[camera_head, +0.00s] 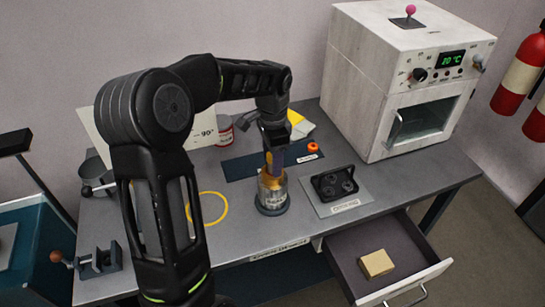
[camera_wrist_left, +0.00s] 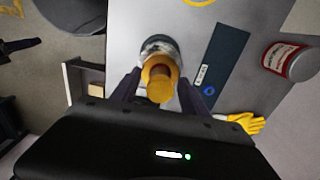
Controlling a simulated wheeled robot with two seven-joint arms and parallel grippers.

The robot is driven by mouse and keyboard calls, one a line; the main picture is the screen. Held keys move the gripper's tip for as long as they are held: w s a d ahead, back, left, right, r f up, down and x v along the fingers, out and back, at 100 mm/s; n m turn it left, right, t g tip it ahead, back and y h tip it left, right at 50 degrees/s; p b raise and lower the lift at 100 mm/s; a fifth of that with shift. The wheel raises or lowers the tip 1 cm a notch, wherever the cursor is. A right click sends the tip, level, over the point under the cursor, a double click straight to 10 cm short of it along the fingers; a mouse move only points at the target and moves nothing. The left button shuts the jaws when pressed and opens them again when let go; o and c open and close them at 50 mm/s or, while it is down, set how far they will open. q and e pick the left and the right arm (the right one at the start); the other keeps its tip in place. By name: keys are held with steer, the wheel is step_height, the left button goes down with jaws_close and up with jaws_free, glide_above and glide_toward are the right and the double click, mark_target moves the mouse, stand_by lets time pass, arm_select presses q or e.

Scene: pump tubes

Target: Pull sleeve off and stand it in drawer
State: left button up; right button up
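An orange-yellow sleeve (camera_wrist_left: 160,72) stands upright around a brown tube in a clear pot with a grey base (camera_head: 272,203) on the bench. My left gripper (camera_head: 273,170) points down over it. In the left wrist view its two fingers (camera_wrist_left: 160,84) lie on either side of the sleeve, close to it. I cannot tell whether they touch it. The sleeve's lower part is partly hidden in the pot. The drawer (camera_head: 345,258) under the bench's right side is pulled open. My right gripper is not in view.
A tan block (camera_head: 376,262) lies in the drawer, with bare floor around it. A black holder (camera_head: 334,183) stands right of the pot, and an oven (camera_head: 405,80) behind it. A yellow ring (camera_head: 207,209) lies left. A red-and-white can (camera_head: 224,131) and a small vise (camera_head: 100,262) are also on the bench.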

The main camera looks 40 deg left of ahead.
arm_select(q)
jaws_close()
steer(key=c, duration=0.5)
jaws_free()
jaws_close()
steer(key=shift+r+p, duration=0.6)
steer(key=shift+r, duration=0.15)
stand_by(0.5)
steer(key=shift+r+p, duration=1.7)
steer(key=shift+r, duration=0.5)
